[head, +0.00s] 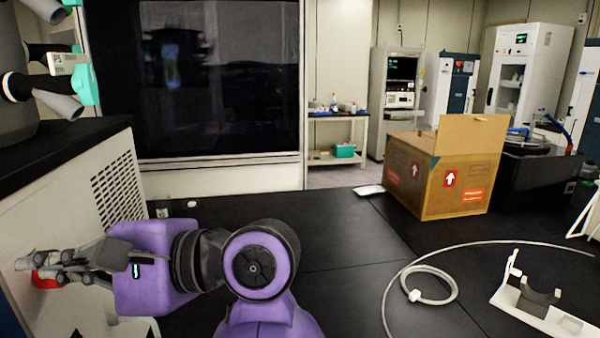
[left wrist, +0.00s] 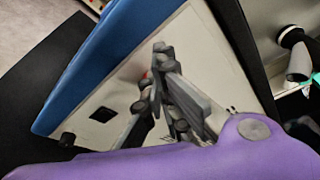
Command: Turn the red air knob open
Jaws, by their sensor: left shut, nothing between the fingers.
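The red air knob (head: 46,282) sits on the side panel of the white freeze dryer (head: 75,185) at the lower left of the head view. It is partly hidden by the fingers of my left gripper (head: 30,265), which are at the knob and closed. I cannot tell whether they touch it. In the left wrist view, my left gripper (left wrist: 160,50) is shut in front of the panel, and only a small bit of the red knob (left wrist: 148,74) shows behind the fingers. My right gripper is not in view.
The freeze dryer carries a vent grille and a black top with a manifold and teal valves (head: 85,75). A cardboard box (head: 415,175) stands on the black bench. A coiled white tube (head: 430,285) and a white stand (head: 535,302) lie at right. The bench middle is clear.

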